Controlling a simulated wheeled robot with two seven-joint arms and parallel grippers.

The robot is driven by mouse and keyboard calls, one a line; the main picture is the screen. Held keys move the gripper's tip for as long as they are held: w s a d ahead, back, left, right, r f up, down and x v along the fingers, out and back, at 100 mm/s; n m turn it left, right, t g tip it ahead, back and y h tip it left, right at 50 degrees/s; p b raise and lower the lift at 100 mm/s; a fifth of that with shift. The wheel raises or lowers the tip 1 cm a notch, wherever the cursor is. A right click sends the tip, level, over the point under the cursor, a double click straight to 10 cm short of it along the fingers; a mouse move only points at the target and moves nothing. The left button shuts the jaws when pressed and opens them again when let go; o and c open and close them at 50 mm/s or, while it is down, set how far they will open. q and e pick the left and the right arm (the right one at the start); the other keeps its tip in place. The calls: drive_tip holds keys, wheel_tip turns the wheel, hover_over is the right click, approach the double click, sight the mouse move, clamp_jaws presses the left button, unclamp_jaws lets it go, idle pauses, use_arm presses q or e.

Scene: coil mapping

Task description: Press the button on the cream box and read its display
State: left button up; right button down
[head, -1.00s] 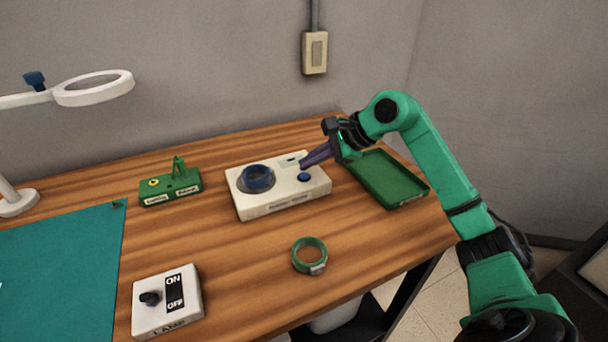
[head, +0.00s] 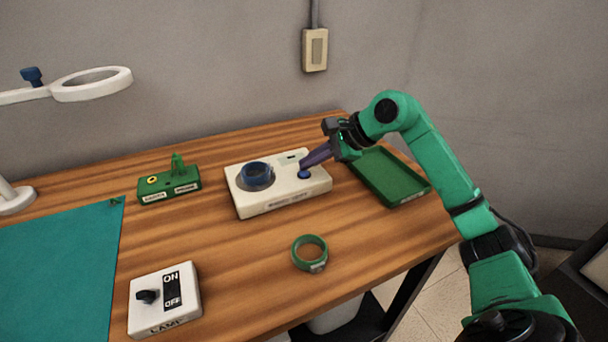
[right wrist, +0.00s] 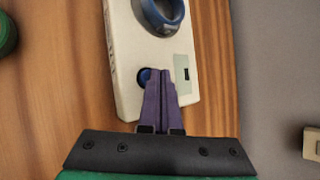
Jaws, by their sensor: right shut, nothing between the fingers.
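The cream box (head: 277,205) stands on the wooden table. A blue coil (head: 257,177) sits on its left part. A blue button (head: 304,175) is on its right part, with a small display (head: 290,157) behind it. My right gripper (head: 303,167) is shut and empty, its purple fingertips at the button in the head view. In the right wrist view the shut fingertips (right wrist: 180,76) lie beside the button (right wrist: 145,76), and the display (right wrist: 185,73) is partly behind them. The display is too small to read. I cannot tell whether the button is pressed. My left gripper is not in view.
A green tray (head: 417,190) lies right of the box under my right arm. A green coil (head: 294,253) lies in front. A green stand (head: 185,188), a lamp switch box (head: 184,318), a teal mat (head: 60,255) and a ring magnifier (head: 70,96) are on the left.

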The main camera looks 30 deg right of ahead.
sight(309, 175)
drive_tip(key=shift+f+b, duration=0.4)
drive_tip(key=shift+b, duration=0.05)
idle(0.6)
drive_tip(key=shift+r, duration=0.15)
drive_tip(key=shift+r+p, duration=0.65)
drive_tip(key=shift+r, duration=0.05)
wheel_tip(309, 175, up, 5)
drive_tip(key=p, duration=0.4)
idle(0.4)
